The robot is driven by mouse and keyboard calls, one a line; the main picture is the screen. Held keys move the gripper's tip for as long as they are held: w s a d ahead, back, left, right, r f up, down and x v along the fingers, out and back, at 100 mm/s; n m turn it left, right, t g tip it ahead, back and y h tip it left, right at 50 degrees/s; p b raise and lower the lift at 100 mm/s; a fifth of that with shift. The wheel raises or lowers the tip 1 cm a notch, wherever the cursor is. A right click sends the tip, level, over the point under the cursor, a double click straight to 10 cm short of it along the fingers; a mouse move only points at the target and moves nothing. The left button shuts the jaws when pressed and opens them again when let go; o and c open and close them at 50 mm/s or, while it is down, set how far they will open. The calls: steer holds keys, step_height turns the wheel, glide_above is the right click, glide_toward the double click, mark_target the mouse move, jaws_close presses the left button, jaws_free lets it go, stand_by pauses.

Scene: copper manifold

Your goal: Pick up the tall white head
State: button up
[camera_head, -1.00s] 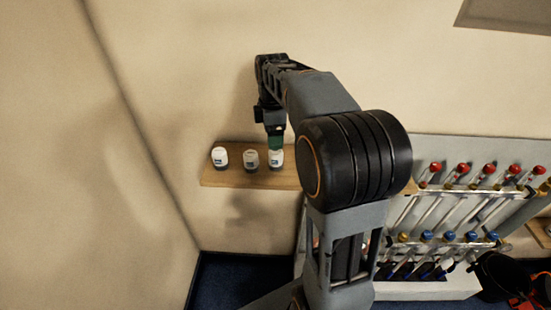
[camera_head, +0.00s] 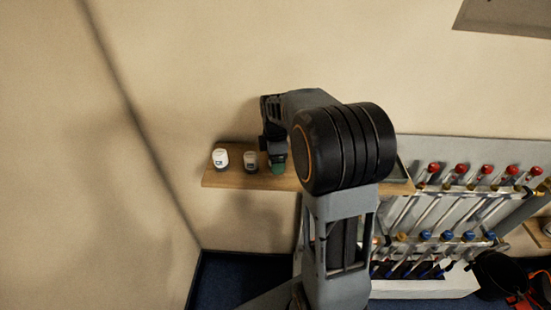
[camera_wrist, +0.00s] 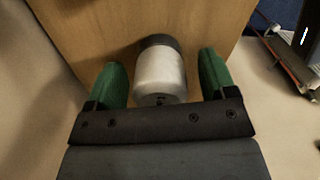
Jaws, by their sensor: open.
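My gripper (camera_wrist: 161,75) has two green fingers standing apart in the wrist view. A white cylindrical head with a dark grey end (camera_wrist: 160,72) lies between them, with a gap visible on each side. In the head view my gripper (camera_head: 277,163) is low over the wooden shelf, and the head between its fingers is hidden there. Two other white heads stand upright on the shelf to its left: one at the far left (camera_head: 221,159) and one in the middle (camera_head: 251,161).
The wooden shelf (camera_head: 232,181) is fixed to the beige wall. A manifold with red (camera_head: 461,168) and blue (camera_head: 447,236) knobs is at the lower right.

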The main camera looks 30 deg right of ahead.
steer(key=c, duration=1)
steer(key=shift+c, duration=0.2)
steer(key=shift+r, duration=0.5)
step_height(320, 180, up, 2)
steer(key=shift+r, duration=0.2)
steer(key=s+a+r+b, duration=0.3)
steer(key=s+a+r, duration=0.4)
steer(key=s, duration=0.5)
step_height(320, 180, up, 3)
steer(key=shift+a+f+b, duration=0.2)
steer(key=shift+a+b, duration=0.1)
steer(key=shift+b, duration=0.05)
